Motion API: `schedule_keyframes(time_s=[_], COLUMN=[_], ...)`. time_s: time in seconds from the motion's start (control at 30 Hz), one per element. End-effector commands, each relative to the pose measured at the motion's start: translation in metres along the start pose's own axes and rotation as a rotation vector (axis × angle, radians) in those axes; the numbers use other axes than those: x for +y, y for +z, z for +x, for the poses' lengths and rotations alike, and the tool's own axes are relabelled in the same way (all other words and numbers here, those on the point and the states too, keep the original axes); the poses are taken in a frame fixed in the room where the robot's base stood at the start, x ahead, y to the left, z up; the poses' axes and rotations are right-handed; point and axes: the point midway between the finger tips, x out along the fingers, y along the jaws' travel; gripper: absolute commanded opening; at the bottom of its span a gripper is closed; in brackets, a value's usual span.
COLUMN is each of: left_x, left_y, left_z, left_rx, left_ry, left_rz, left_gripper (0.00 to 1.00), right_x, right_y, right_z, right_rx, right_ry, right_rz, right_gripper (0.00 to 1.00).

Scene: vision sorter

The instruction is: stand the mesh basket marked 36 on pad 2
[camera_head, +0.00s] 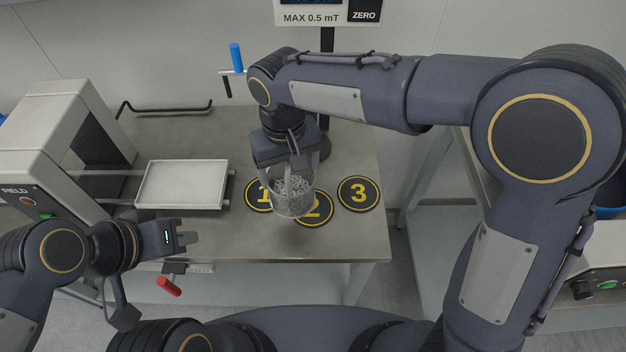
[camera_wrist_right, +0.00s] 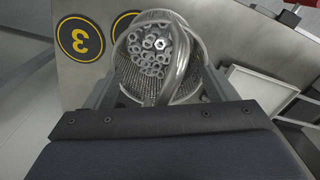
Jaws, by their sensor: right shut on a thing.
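The mesh basket (camera_head: 291,202) is full of metal nuts and hangs upright from my right gripper (camera_head: 288,158), which is shut on its looped handle. No number 36 is readable on it. In the head view it overlaps pad 1 (camera_head: 255,197) and pad 2 (camera_head: 322,216), covering part of each; it appears to be above the table. In the right wrist view the basket (camera_wrist_right: 127,82) fills the middle, with part of a pad (camera_wrist_right: 121,23) behind its rim. My left gripper (camera_head: 186,239) is empty at the table's front left; its jaw gap is unclear.
Pad 3 (camera_head: 359,193) lies bare to the right. A white tray (camera_head: 180,185) sits on rails left of the pads, before a grey gate-shaped machine (camera_head: 60,130). A dark post (camera_head: 327,130) stands behind the basket. The table's right end (camera_head: 368,240) is clear.

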Motion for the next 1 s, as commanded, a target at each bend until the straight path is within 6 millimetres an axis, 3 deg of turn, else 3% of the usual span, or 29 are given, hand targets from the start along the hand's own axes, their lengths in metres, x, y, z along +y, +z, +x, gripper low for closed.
schedule_keyframes(time_s=[0.1,0.3,0.47,0.73,1.0], left_x=[0.001,0.002,0.002,0.002,0.002], left_y=[-0.001,-0.002,-0.002,-0.002,-0.002], left_z=[-0.002,-0.004,-0.004,-0.005,-0.005], left_rx=[0.000,0.000,0.000,0.000,0.000], left_ry=[0.000,0.000,0.000,0.000,0.000], left_rz=[0.000,0.000,0.000,0.000,0.000], left_gripper=[0.00,0.00,0.00,0.00,0.00], right_x=[0.020,0.040,0.046,0.051,0.051], right_y=[-0.006,-0.012,-0.014,-0.016,-0.016], right_z=[0.021,0.045,0.053,0.087,0.091], right_rx=[-0.003,0.000,0.000,-0.001,0.002], right_ry=[0.000,0.001,0.000,0.000,0.000], right_rz=[0.003,0.001,0.000,-0.001,-0.001], right_gripper=[0.07,0.07,0.07,0.07,0.07])
